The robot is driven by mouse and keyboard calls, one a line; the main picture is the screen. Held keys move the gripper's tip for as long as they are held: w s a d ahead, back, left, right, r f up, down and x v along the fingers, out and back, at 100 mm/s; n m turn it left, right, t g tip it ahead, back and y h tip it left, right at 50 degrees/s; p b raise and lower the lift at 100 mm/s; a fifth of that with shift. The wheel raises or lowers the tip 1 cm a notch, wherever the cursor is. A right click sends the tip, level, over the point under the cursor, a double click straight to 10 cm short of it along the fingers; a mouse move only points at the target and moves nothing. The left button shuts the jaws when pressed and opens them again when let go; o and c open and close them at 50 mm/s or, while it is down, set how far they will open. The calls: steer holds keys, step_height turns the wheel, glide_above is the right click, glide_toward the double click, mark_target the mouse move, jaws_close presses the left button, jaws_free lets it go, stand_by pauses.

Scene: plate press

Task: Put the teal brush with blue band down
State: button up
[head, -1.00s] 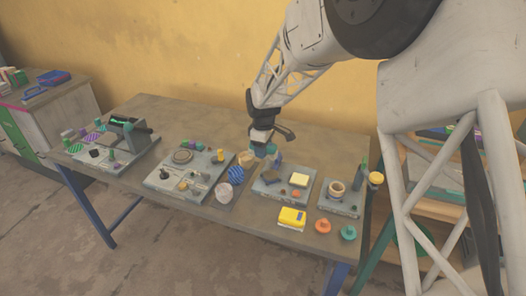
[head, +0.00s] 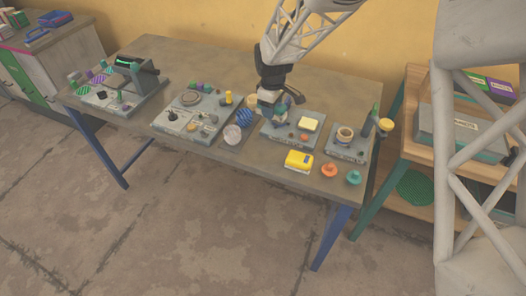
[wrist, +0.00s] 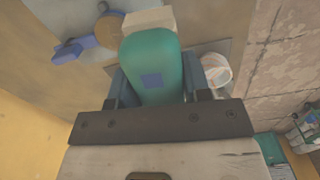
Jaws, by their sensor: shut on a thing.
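My gripper (head: 280,117) is shut on the teal brush. In the wrist view the brush (wrist: 152,85) fills the space between the fingers, its rounded teal body bearing a blue patch (wrist: 151,81). In the head view the gripper and brush are small, over the left back part of a grey board (head: 290,142) with a cream block (head: 308,124). I cannot tell whether the brush touches the board. The cream block also shows in the wrist view (wrist: 148,19), just beyond the brush. The brush's lower end is hidden.
A yellow box (head: 299,160), an orange knobbed piece (head: 329,170) and a teal one (head: 353,178) stand along the front edge. A board with a round pot (head: 345,134) is to the right. A blue striped piece (head: 247,117) and a clear round piece (head: 232,134) are left.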

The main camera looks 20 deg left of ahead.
steer(key=s+d+f+m, duration=0.1)
steer(key=s+d, duration=0.2)
steer(key=s, duration=0.4)
steer(key=s+d+f+m, duration=0.1)
steer(key=s+d+f, duration=0.1)
steer(key=s, duration=0.4)
steer(key=s+d+f+m, duration=0.1)
steer(key=s+d+f, duration=0.1)
steer(key=s+d, duration=0.3)
steer(key=s, duration=0.2)
steer(key=shift+s+f, duration=0.25)
steer(key=shift+s, duration=0.05)
steer(key=shift+w, duration=0.1)
glide_above(262, 153)
steer(key=shift+d+f, duration=0.1)
steer(key=shift+f, duration=0.65)
steer(key=shift+f, duration=1.75)
steer(key=shift+f, duration=0.15)
steer(key=o, duration=1)
steer(key=shift+c, duration=0.2)
